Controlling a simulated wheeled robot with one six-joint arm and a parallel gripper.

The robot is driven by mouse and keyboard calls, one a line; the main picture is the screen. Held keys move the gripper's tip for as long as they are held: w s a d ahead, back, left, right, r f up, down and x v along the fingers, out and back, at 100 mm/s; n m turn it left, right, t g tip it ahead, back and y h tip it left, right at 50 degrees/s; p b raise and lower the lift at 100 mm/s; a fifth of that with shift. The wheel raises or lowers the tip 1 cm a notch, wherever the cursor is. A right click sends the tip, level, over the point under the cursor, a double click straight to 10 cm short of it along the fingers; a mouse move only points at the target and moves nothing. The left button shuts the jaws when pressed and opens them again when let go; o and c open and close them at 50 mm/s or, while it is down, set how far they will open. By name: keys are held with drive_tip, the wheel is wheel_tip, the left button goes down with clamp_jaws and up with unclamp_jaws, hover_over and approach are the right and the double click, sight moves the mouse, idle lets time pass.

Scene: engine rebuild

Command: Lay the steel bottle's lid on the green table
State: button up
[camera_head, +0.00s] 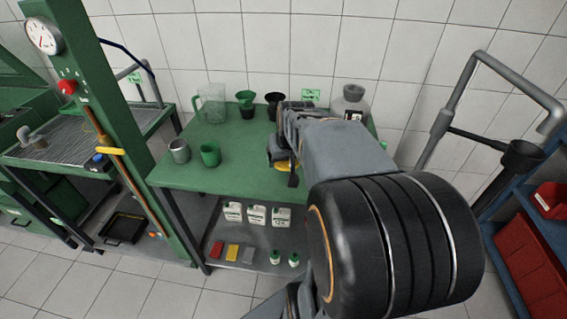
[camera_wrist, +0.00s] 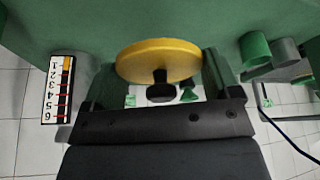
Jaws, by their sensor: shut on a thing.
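My gripper (camera_wrist: 158,88) is shut on a yellow round lid (camera_wrist: 160,58) with a black knob, which lies between the fingers in the wrist view. In the head view my arm hides most of the gripper, and a bit of the yellow lid (camera_head: 284,166) shows beside it, over the green table (camera_head: 225,180). I cannot tell whether the lid touches the tabletop. A pale grey bottle (camera_head: 348,108) with a darker top stands at the table's back right, behind my arm.
A grey cup (camera_head: 179,151) and a green cup (camera_head: 210,154) stand at the table's left front. A clear jug (camera_head: 211,103) and dark and green funnels stand at the back. White jugs (camera_head: 256,215) are on the lower shelf. The left-middle tabletop is clear.

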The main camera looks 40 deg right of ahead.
drive_tip(key=w+d+f, duration=0.2)
drive_tip(key=w, duration=0.1)
drive_tip(key=w+d+f, duration=0.2)
drive_tip(key=w+f, duration=0.1)
drive_tip(key=w+d+f+p, duration=0.1)
drive_tip(key=w+d+f, duration=0.1)
drive_tip(key=w+f, duration=0.1)
drive_tip(key=shift+w+d+f, duration=0.15)
drive_tip(key=shift+d+f, duration=0.05)
drive_tip(key=shift+d, duration=0.1)
drive_tip(key=shift+w+d+f, duration=0.1)
drive_tip(key=shift+w+f, duration=0.05)
drive_tip(key=shift+f, duration=1.8)
drive_tip(key=shift+f+b, duration=0.55)
drive_tip(key=shift+b, duration=0.05)
drive_tip(key=o, duration=0.8)
drive_tip(key=shift+c, duration=0.2)
